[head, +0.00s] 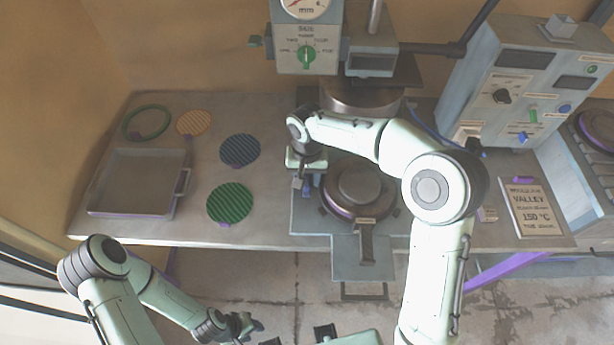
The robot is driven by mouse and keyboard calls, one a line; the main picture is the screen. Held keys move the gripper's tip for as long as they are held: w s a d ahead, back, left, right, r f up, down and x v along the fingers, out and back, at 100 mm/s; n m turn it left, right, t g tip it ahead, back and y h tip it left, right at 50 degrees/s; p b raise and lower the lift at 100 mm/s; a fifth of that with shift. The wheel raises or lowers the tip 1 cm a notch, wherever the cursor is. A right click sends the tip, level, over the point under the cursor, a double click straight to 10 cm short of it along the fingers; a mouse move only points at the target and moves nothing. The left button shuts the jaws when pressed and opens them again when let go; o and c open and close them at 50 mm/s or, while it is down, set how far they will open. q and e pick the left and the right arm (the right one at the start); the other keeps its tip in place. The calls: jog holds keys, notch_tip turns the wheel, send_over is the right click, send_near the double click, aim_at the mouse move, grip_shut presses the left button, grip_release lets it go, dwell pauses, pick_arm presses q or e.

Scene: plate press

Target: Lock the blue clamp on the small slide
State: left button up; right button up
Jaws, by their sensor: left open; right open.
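The small slide (362,270) is a grey plate on the table under the press, carrying a round dark mould (358,186) with a purple lower rim. A blue clamp part (318,181) shows at the mould's left side, partly hidden by my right gripper. My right gripper (302,186) points down beside it, open; I cannot tell whether its fingers touch the clamp or stand around it. I also cannot tell the clamp's lever position. My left gripper (246,326) is open and empty, low in front of the table.
The press head (306,48) with a gauge and green knob stands behind. A grey tray (132,182), green ring (147,122) and orange, dark-blue and green discs (231,203) lie left. A control box (520,90) and sign (535,209) stand right.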

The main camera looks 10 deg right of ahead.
grip_shut()
pick_arm(q)
jog(key=shift+s+f, duration=0.1)
pick_arm(e)
jog(key=shift+m, duration=0.3)
jog(key=m+b, duration=0.1)
jog(key=m, duration=0.1)
jog(key=shift+m, duration=0.3)
jog(key=m, duration=0.3)
jog(key=shift+m, duration=0.3)
jog(key=m, duration=0.5)
jog(key=shift+b, duration=0.3)
pick_arm(q)
jog(key=shift+s+f, duration=0.45)
jog(key=shift+f, duration=0.25)
pick_arm(e)
jog(key=m, duration=0.6)
